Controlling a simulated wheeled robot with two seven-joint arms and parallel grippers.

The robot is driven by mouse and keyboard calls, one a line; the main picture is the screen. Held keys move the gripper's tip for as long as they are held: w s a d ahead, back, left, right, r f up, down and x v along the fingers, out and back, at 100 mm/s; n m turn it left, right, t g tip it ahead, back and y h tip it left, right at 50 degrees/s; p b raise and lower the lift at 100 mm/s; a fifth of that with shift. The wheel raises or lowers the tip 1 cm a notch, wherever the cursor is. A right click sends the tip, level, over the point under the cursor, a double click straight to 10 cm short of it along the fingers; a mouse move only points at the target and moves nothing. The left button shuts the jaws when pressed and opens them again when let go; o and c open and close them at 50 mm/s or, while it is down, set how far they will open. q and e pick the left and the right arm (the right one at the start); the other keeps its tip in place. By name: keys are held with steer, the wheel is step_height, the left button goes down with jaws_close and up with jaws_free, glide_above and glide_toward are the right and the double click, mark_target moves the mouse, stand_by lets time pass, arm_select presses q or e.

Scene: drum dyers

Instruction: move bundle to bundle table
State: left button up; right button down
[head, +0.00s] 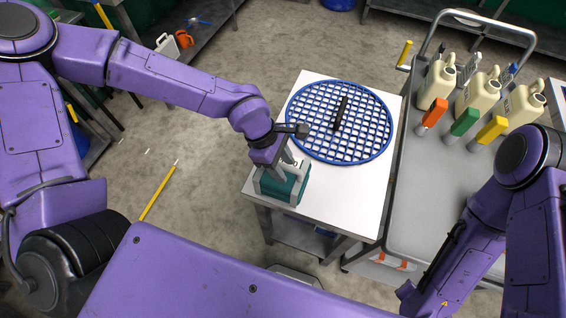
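A teal block-shaped bundle (284,187) with grey bands is at the near left corner of a white-topped table (330,212). My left gripper (285,172) reaches down onto it from above, with grey fingers at its top and side. I cannot tell whether the fingers press on it, or whether the bundle rests on the top or hangs just above it. My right arm comes down at the lower right, and its gripper is not in view. No table is marked as the bundle table.
A round blue-rimmed grid (372,147) with a black bar (341,113) lies on the white table. A grey cart (425,205) stands close on the right, with cream jugs (478,92) and orange, green and yellow-handled tools. A yellow stick (158,192) lies on the open floor left.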

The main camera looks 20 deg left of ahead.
arm_select(q)
steer(key=shift+r, duration=0.1)
steer(key=v, duration=1.2)
steer(key=shift+b, duration=0.45)
